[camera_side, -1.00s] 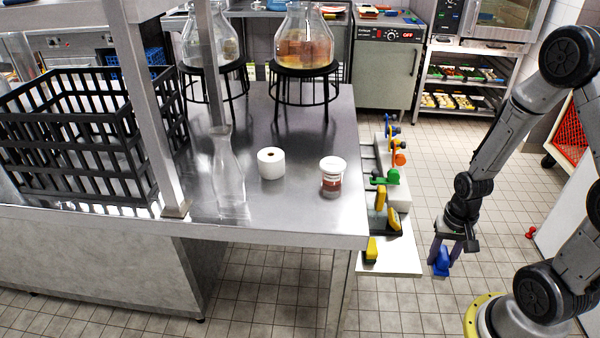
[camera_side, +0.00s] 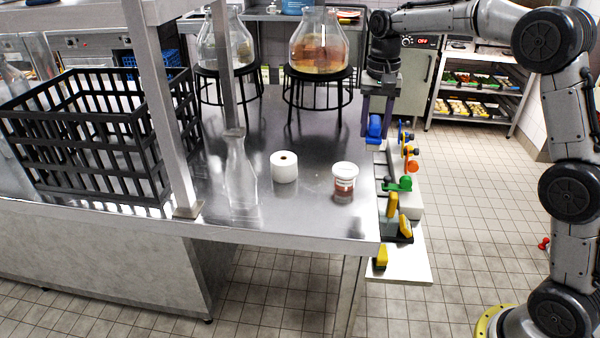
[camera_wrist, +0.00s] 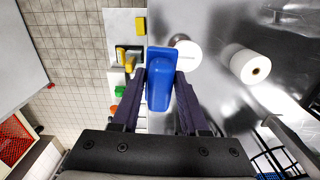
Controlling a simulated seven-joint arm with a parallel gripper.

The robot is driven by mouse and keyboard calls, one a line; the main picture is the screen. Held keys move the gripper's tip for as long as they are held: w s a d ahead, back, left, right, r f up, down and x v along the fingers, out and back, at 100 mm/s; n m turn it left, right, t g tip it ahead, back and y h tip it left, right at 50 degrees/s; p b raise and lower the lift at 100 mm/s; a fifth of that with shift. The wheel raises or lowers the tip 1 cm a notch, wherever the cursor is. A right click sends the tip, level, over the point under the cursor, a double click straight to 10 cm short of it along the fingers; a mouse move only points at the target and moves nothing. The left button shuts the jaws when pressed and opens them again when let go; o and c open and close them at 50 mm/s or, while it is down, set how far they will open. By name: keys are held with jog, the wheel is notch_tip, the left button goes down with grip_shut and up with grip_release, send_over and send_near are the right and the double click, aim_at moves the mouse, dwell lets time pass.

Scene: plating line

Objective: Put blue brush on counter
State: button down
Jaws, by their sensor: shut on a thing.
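My gripper (camera_side: 376,118) is shut on the blue brush (camera_side: 375,128) and holds it in the air at the right edge of the steel counter (camera_side: 300,222). In the wrist view the blue brush (camera_wrist: 161,82) sits between the two dark fingers of my gripper (camera_wrist: 160,95). In that view the brush's far end overlaps the white tub. The counter's bare steel (camera_wrist: 215,85) lies to the right of the brush there. The exact height above the counter is hard to tell.
A paper roll (camera_side: 284,167), a white-lidded tub (camera_side: 344,182) and a glass carafe (camera_side: 240,175) stand on the counter. Glass vessels on black stands (camera_side: 318,92) are behind. A black crate (camera_side: 90,140) is at left. A rack of colored tools (camera_side: 400,215) lines the right edge.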

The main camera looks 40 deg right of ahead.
jog(key=shift+n, duration=0.3)
jog(key=w+f, duration=0.3)
jog(key=w, duration=0.2)
jog(key=w+f, duration=0.3)
jog(key=w, duration=0.1)
jog(key=w+a+f, duration=0.1)
jog(key=w+f, duration=0.2)
jog(key=w, duration=0.2)
jog(key=shift+w+f, duration=0.15)
jog(key=shift+w, duration=0.2)
jog(key=shift+w+f, duration=0.25)
jog(key=shift+f, duration=1.6)
jog(key=shift+f, duration=0.15)
jog(key=shift+c, duration=2.1)
grip_release()
